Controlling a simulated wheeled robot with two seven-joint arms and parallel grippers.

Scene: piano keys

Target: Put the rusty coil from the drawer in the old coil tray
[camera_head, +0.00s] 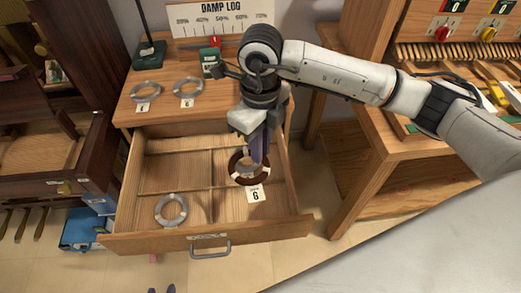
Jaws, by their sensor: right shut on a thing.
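The rusty coil (236,170) is a dark brown ring with pale bands and a white tag marked with what looks like a G. It is at the right rear compartment of the open drawer (150,243). My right gripper (260,160) reaches down from above and is shut on the coil's far side; whether the coil is lifted off the drawer floor is hard to tell. My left gripper (161,290) shows only as two dark fingertips, apart, at the bottom edge. I cannot make out which thing is the old coil tray.
A grey coil (171,210) lies in the drawer's front left compartment, among low dividers. Two tagged grey coils (188,87) lie on the cabinet top, near a green box (210,64) and the damp log chart (221,20). A blue container (84,230) sits on the floor at left.

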